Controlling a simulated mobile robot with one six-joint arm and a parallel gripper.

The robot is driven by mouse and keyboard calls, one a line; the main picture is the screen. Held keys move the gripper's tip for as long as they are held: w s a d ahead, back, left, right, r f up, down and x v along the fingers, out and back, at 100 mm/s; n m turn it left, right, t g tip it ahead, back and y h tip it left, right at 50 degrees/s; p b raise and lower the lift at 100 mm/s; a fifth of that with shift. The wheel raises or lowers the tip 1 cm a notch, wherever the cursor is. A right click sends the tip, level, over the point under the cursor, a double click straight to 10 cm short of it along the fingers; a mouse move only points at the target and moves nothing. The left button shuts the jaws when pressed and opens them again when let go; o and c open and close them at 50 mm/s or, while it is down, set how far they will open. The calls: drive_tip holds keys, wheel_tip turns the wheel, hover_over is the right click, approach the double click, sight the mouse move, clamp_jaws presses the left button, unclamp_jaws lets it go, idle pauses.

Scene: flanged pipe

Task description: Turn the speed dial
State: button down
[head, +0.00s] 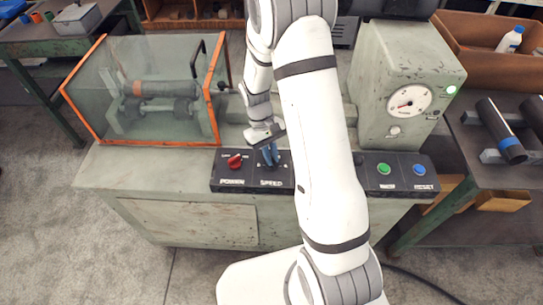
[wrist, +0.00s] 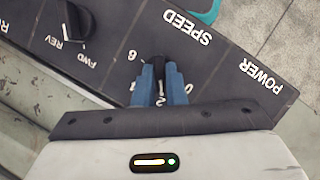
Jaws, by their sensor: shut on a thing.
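The speed dial (wrist: 160,63) is a small black knob on the dark control panel (wrist: 235,62), beside the printed word SPEED and some scale numbers. My gripper (wrist: 159,70) has its two blue fingers on either side of the dial, shut on it. In the head view my gripper (head: 270,156) reaches down to the panel just above the SPEED label. The dial is largely hidden by the fingers there. The exact pointer setting cannot be read.
A red power knob (head: 234,161) sits just left of the gripper. A black FWD/REV knob (wrist: 74,20) shows in the wrist view. Green (head: 383,168) and blue (head: 419,169) buttons are to the right. A gauge (head: 409,100) and orange-edged guard (head: 211,90) stand behind.

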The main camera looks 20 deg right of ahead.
drive_tip(key=shift+m, duration=0.5)
drive_tip(key=c, duration=1.5)
unclamp_jaws()
drive_tip(key=shift+b+v, duration=0.55)
drive_tip(key=shift+v, duration=3.35)
drive_tip(key=shift+d, duration=0.15)
